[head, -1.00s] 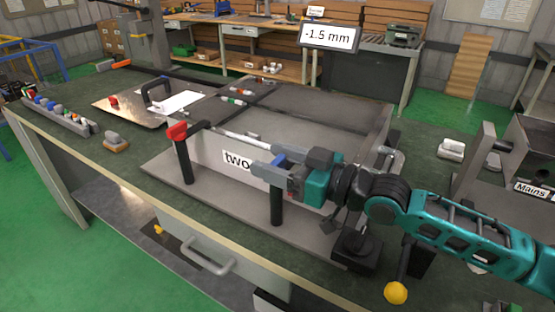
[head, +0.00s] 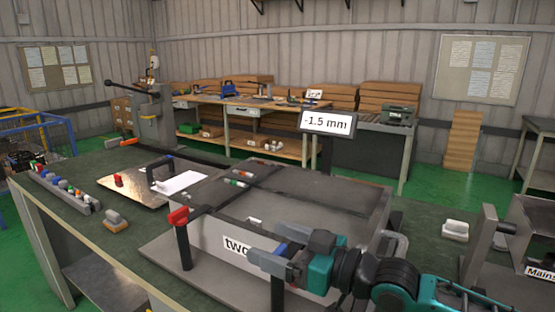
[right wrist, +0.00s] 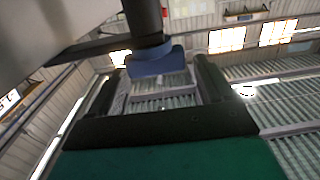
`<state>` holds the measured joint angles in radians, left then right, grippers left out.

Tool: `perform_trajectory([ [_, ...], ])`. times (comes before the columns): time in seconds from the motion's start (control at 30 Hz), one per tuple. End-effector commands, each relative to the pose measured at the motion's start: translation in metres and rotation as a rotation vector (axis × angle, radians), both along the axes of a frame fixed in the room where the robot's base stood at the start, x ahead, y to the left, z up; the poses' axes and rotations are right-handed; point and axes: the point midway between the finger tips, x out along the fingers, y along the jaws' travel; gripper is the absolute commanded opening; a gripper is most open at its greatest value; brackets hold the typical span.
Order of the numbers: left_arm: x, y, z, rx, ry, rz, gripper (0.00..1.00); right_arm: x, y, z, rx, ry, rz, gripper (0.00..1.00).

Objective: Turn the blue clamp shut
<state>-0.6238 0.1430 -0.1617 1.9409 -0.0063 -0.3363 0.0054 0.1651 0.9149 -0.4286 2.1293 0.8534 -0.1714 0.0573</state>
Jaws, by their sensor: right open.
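In the right wrist view, the blue clamp (right wrist: 155,62) sits between the spread fingertips of my right gripper (right wrist: 157,75), with gaps visible at both sides. The fingers hide part of the clamp in the head view. My left gripper is not in view.
A red clamp (head: 178,216) stands on a black post at the box's front left. A display (head: 327,122) reads -1.5 mm. A metal plate (head: 125,172) with a black handle and a row of small coloured parts (head: 65,190) lie on the bench to the left.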

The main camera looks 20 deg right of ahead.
Motion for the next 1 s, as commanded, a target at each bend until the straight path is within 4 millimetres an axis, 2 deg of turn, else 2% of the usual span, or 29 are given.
perform_trajectory([
  [0.03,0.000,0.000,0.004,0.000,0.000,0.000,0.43,0.000,0.000,0.013,0.002,-0.005,0.000,0.81],
  [0.6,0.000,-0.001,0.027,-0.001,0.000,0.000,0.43,0.000,0.000,0.151,-0.001,-0.007,-0.001,0.81],
  [0.8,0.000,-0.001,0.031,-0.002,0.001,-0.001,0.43,0.000,0.000,0.177,0.000,-0.003,-0.001,0.81],
  [1.0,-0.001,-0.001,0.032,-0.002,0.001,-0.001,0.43,0.000,0.000,0.185,0.001,-0.001,0.000,0.81],
])
